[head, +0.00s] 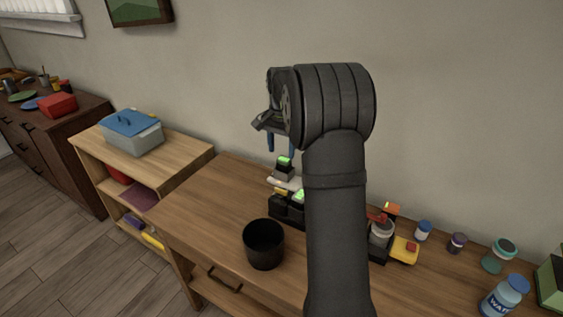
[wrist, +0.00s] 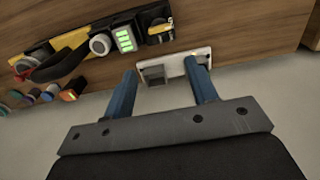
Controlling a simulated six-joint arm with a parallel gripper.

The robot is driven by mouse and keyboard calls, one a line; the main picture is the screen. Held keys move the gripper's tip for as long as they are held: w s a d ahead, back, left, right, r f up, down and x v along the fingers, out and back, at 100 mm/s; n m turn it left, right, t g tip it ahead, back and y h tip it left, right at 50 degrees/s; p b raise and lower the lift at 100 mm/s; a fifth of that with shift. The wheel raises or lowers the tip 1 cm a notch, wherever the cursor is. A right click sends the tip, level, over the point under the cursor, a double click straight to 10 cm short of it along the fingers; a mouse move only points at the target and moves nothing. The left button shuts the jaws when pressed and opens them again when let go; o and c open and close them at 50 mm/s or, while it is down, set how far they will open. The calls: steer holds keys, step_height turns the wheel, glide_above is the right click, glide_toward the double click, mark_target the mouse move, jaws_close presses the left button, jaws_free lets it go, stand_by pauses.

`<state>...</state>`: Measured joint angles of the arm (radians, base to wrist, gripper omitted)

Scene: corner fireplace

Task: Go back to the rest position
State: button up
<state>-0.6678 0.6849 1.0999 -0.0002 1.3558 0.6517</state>
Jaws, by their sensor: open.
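My gripper (wrist: 165,90) has two blue fingers that stand wide apart in the wrist view, with nothing held between them. Beyond the fingertips is a white plate (wrist: 178,64) with a dark block on it, at the edge of the wooden top. In the head view my gripper (head: 281,143) hangs above the back of the desk, over a small black device with a green top (head: 284,168). My own arm hides part of the gripper and the middle of the desk.
A black cup (head: 263,245) stands on the desk (head: 215,215) left of my arm. Black devices with green lights (head: 299,196) sit beside the arm. A lidded bin (head: 133,133) stands on the shelf at left.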

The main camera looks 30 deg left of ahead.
mark_target(281, 190)
steer(key=shift+r, duration=0.8)
steer(key=shift+f, duration=0.15)
step_height(281, 190, down, 17)
steer(key=shift+f, duration=0.1)
stand_by(0.4)
steer(key=shift+f, duration=0.2)
steer(key=shift+r+m, duration=0.2)
steer(key=shift+m, duration=0.6)
step_height(281, 190, up, 17)
step_height(281, 190, down, 15)
steer(key=n, duration=0.8)
steer(key=shift+n, duration=0.4)
steer(key=shift+s+f+n, duration=0.15)
steer(key=shift+f+n, duration=0.35)
steer(key=shift+f, duration=0.35)
